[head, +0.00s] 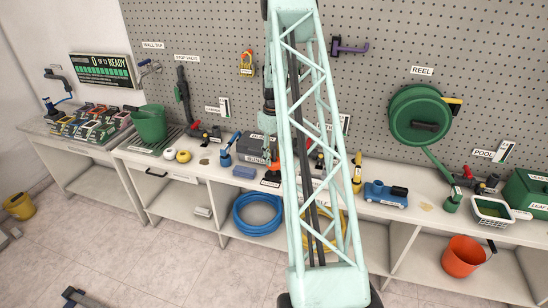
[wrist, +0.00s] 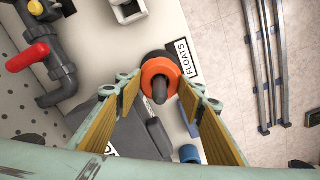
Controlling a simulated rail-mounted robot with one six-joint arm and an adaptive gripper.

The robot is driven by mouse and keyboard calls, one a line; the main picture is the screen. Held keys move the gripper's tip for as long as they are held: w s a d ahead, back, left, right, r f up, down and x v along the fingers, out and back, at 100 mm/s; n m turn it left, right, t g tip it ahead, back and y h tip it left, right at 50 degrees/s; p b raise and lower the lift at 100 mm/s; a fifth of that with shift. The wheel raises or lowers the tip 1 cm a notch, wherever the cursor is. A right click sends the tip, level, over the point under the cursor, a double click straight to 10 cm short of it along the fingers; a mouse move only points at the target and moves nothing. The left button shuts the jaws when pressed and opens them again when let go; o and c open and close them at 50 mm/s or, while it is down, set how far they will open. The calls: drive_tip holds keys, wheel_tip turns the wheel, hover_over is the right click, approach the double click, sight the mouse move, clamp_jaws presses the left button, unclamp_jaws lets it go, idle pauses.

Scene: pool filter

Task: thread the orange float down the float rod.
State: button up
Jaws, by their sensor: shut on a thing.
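The orange float (wrist: 148,72) is a ring in the upper middle of the wrist view, between the two fingertips of my gripper (wrist: 160,86). My gripper is shut on it, with one ochre-padded finger at each side. A dark grey rod (wrist: 160,93) shows in the float's hole, its rounded end towards the camera, so the ring appears around it. A black round shape and a FLOATS label (wrist: 183,60) lie just beyond the float. How high the float sits on the rod cannot be told. In the head view my arm hides most of this spot.
Grey pipework with a red handle (wrist: 27,57) stands left in the wrist view. A grey box (wrist: 147,137) and a blue item (wrist: 190,154) lie under the fingers. In the head view a blue toy-like pump (head: 385,194) and a green bucket (head: 150,125) stand on the bench.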

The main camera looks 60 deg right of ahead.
sight(274, 162)
drive_tip(key=shift+f+b, duration=0.75)
drive_tip(key=shift+f, duration=0.85)
idle(0.8)
drive_tip(key=o, duration=1)
drive_tip(key=shift+o, duration=0.2)
drive_tip(key=shift+r, duration=0.1)
wheel_tip(274, 162, up, 5)
drive_tip(key=shift+f+p, duration=0.1)
drive_tip(key=shift+p, duration=0.8)
drive_tip(key=shift+r, duration=6)
drive_tip(key=shift+r, duration=0.1)
